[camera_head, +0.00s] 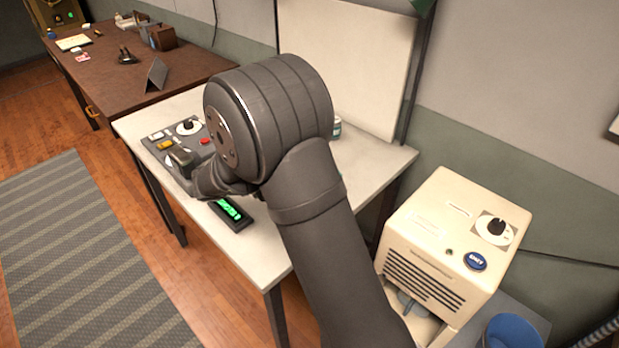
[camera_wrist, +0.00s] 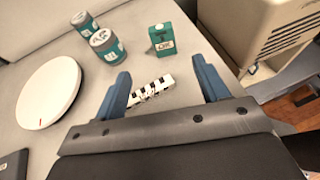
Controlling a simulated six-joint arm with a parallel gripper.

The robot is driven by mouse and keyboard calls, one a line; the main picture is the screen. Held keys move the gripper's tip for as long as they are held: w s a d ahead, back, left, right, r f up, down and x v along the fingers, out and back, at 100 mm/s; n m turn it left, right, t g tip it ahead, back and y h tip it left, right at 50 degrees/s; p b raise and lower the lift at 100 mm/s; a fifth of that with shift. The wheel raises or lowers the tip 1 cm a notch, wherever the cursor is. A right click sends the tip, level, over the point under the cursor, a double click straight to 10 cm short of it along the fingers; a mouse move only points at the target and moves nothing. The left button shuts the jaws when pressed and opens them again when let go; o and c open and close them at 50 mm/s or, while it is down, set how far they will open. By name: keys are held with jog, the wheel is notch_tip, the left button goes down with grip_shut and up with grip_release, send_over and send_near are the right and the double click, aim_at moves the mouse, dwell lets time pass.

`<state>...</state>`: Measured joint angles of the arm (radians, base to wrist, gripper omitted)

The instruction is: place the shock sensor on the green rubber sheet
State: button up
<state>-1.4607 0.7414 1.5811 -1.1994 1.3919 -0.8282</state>
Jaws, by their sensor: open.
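My gripper (camera_wrist: 161,66) is open in the wrist view, its two blue fingers apart with nothing held. A small black-and-white striped piece (camera_wrist: 152,87) lies on the pale table between and beyond the fingers; no contact shows. A teal carton (camera_wrist: 161,39) stands farther off, toward the right finger. I cannot tell for sure which object is the shock sensor. No green rubber sheet can be made out in either view. In the head view my arm hides the middle of the table and my gripper.
A cream machine (camera_head: 440,235) stands at right.

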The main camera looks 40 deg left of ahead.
dwell(0.4)
jog(key=f+t, duration=0.1)
jog(key=w+f+t, duration=0.1)
jog(key=w+f+t+h, duration=0.1)
jog(key=f, duration=0.1)
jog(key=shift+d, duration=0.3)
jog(key=shift+w+f+t, duration=0.15)
jog(key=shift+f+t, duration=0.25)
jog(key=shift+t, duration=0.2)
jog(key=x, duration=1.2)
jog(key=shift+d, duration=0.15)
jog(key=c, duration=1.2)
